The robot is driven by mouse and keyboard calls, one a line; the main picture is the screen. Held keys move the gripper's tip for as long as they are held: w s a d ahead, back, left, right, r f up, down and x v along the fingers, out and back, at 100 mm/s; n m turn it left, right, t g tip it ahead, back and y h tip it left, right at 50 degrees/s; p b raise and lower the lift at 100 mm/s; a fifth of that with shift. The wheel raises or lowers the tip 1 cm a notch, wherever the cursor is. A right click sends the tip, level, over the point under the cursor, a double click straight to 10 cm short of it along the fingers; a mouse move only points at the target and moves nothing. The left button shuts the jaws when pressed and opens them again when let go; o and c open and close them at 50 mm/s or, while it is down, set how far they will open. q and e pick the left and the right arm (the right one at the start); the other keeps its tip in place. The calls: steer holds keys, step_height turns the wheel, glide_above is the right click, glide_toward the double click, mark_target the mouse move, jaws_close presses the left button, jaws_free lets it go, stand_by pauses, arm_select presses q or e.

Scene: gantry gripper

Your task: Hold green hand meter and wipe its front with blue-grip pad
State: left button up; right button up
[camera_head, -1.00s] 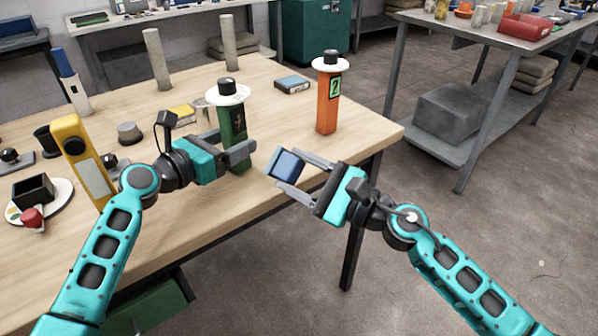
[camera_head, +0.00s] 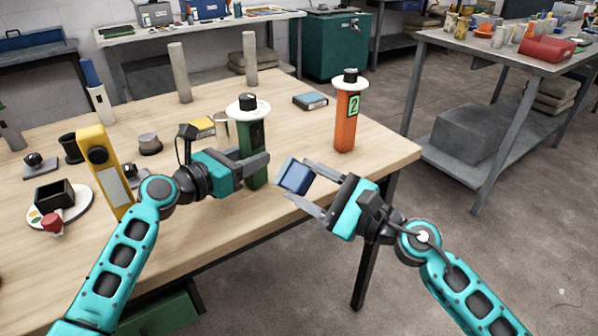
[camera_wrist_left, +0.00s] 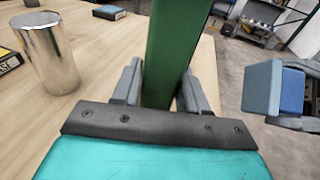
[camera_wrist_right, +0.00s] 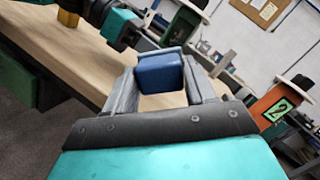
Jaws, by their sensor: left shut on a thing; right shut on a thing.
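The green hand meter (camera_head: 254,166) stands upright on the wooden table, with a white disc and black knob on top. My left gripper (camera_head: 262,166) is shut around its body; in the left wrist view the green body (camera_wrist_left: 166,60) fills the space between the fingers. The blue-grip pad (camera_head: 297,176) is held in my right gripper (camera_head: 312,186), beyond the table's front edge and right of the meter, apart from it. In the right wrist view the pad's blue block (camera_wrist_right: 160,74) sits between the fingers. The meter's front face is mostly hidden in the head view.
An orange meter marked 2 (camera_head: 347,120) stands at the table's right corner. A yellow meter (camera_head: 104,170) stands left, behind my left arm. A metal cylinder (camera_wrist_left: 47,55) and a dark flat box (camera_head: 310,101) are nearby.

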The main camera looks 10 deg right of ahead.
mark_target(295, 175)
steer(key=a+r, duration=0.1)
steer(key=r, duration=0.1)
steer(key=w+a+r, duration=0.1)
steer(key=shift+w+a+r, duration=0.1)
steer(key=shift+w+r, duration=0.05)
steer(key=shift+r, duration=0.2)
steer(key=shift+x, duration=1.85)
steer(key=shift+w+a+f, duration=0.1)
steer(key=shift+w+a, duration=0.1)
steer(key=shift+w, duration=0.35)
steer(key=shift+w+a+f, duration=0.15)
steer(key=shift+w+a, duration=0.1)
steer(key=shift+w, duration=0.25)
steer(key=shift+w+d, duration=0.55)
steer(key=shift+d, duration=0.3)
steer(key=shift+w+d, duration=0.5)
steer(key=shift+d, duration=0.3)
steer(key=shift+w, duration=0.15)
steer(key=s+a, duration=0.2)
steer(key=a, duration=0.1)
steer(key=shift+s+a, duration=0.2)
steer(key=shift+a, duration=0.05)
